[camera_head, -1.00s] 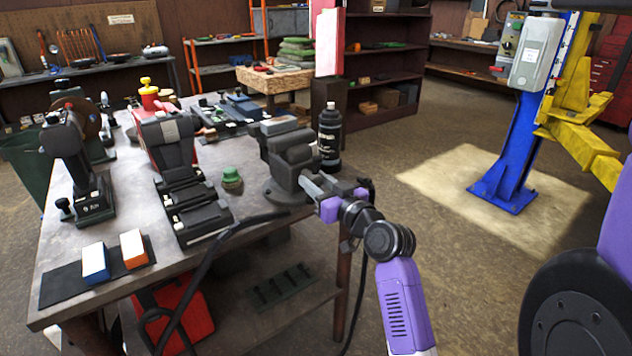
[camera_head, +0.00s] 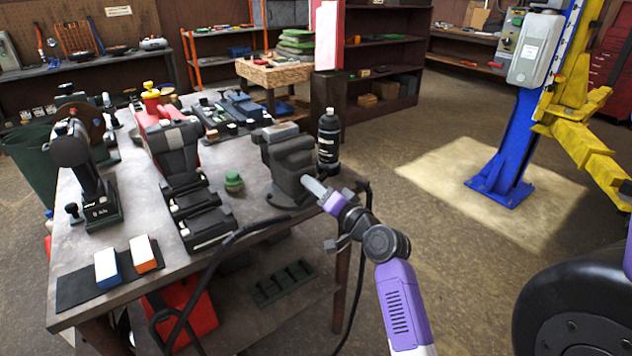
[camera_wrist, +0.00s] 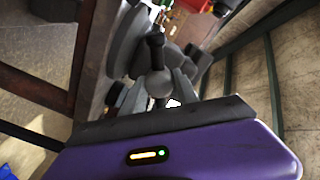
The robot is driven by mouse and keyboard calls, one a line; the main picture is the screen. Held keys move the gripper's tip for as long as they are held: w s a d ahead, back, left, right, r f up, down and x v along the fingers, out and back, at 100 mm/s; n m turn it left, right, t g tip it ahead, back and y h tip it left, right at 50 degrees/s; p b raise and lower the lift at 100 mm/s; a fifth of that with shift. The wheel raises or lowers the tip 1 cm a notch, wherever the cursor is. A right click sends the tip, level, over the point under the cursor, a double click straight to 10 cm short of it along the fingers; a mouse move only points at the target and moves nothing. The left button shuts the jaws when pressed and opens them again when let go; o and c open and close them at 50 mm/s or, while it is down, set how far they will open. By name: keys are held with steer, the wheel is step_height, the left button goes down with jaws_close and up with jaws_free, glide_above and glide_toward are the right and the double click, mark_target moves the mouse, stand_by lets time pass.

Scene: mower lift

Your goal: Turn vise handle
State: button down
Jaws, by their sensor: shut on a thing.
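The dark grey vise (camera_head: 285,165) is fixed at the right corner of the workbench (camera_head: 262,215). My gripper (camera_head: 322,193) is at the vise's front end, low on its right side. In the wrist view a dark bar with a round grey ball end, the vise handle (camera_wrist: 157,82), stands upright in the picture just beyond my purple gripper body. My gripper is shut on the handle; the exact contact is partly hidden behind the gripper's dark edge. In the head view my gripper and wrist hide the handle.
A black bottle (camera_head: 328,140) stands right behind the vise. A green-capped item (camera_head: 233,181) and black machines (camera_head: 178,155) are on the bench to the left. A black cable (camera_head: 228,245) droops over the bench's front edge.

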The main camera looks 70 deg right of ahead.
steer(key=m+p, duration=0.2)
steer(key=m, duration=0.2)
steer(key=shift+s+m+p, duration=0.1)
steer(key=shift+m+p, duration=0.8)
steer(key=shift+m, duration=0.5)
steer(key=shift+f, duration=0.1)
steer(key=c, duration=0.9)
jaws_free()
steer(key=shift+c, duration=0.2)
steer(key=b+v, duration=0.1)
steer(key=v, duration=0.6)
steer(key=shift+s+b, duration=0.3)
steer(key=shift+s, duration=0.05)
steer(key=shift+a, duration=0.1)
